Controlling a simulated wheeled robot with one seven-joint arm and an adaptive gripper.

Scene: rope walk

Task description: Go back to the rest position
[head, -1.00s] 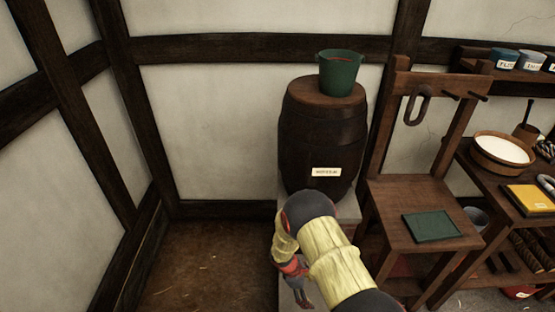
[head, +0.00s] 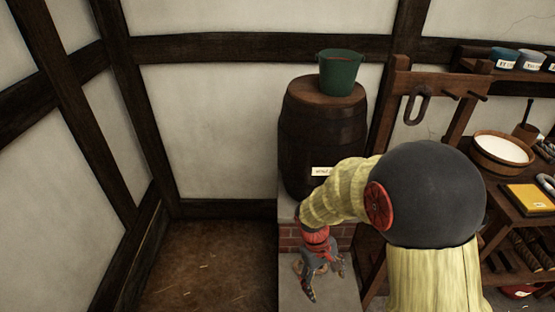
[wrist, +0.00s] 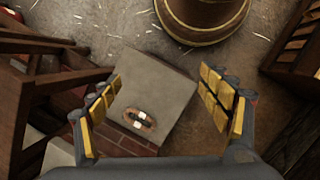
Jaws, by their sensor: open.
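My gripper (head: 320,268) is at the lower middle of the head view, in front of the barrel and over a grey slab (head: 325,298). In the wrist view my gripper (wrist: 162,95) is open, its yellow-padded fingers wide apart with nothing held between them. Below them lies a small brown oval link (wrist: 138,122) with pale marks, on the grey slab (wrist: 155,75) with brick sides. The link looks apart from the fingers. My arm's forearm and large dark joint cover the stand's seat in the head view.
A dark barrel (head: 322,130) with a green bucket (head: 341,72) on top stands behind my gripper. A wooden stand (head: 400,100) with a hanging metal link (head: 417,103) is right of it. Shelves with a round bowl (head: 502,150) are at far right. The floor at left (head: 215,260) is clear.

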